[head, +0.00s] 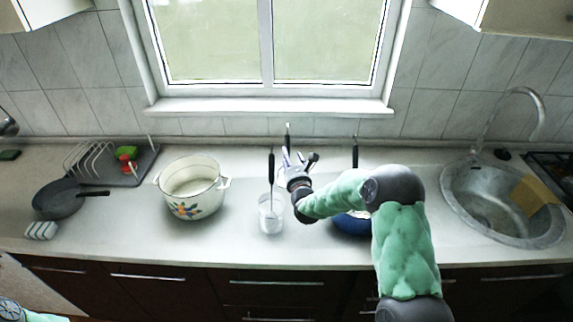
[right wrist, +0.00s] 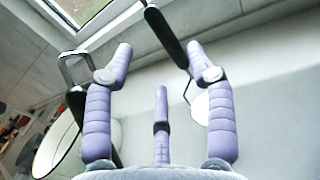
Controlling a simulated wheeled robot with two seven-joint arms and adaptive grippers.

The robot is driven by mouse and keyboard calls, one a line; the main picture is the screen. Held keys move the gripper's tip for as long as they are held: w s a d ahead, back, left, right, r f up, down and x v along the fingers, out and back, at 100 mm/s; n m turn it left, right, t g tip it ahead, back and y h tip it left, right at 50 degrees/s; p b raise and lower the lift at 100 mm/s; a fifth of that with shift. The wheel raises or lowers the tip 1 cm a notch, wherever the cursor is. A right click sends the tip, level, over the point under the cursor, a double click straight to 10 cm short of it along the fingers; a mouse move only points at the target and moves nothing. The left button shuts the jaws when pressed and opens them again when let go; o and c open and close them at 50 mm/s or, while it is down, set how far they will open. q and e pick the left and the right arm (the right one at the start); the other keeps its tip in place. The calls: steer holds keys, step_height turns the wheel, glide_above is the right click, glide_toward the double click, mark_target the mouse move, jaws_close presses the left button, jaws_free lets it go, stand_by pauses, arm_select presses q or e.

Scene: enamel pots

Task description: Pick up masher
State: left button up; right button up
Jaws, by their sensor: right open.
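Several long black-handled utensils stand upright near the middle of the counter. One utensil (head: 270,165) rises from a clear container (head: 271,212), one (head: 287,135) is further back, and one (head: 355,150) is to the right. I cannot tell which is the masher, as their heads are hidden or too small. My right gripper (head: 298,162) is open and empty among them, just right of the container; its spread fingers also show in the right wrist view (right wrist: 160,85). There, a black handle (right wrist: 167,38) lies beyond the fingers, touching nothing clearly. My left gripper is out of view.
A white enamel pot (head: 190,190) with a flower pattern stands left of the container. A blue pot (head: 352,224) is partly hidden behind my right arm. A dark pan (head: 57,200) and dish rack (head: 130,172) are at left, a sink (head: 465,215) at right.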

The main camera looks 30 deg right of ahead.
mark_target(287, 145)
steer(key=shift+b+x, duration=0.45)
steer(key=shift+x, duration=3.85)
steer(key=shift+d+f, duration=0.1)
jaws_close()
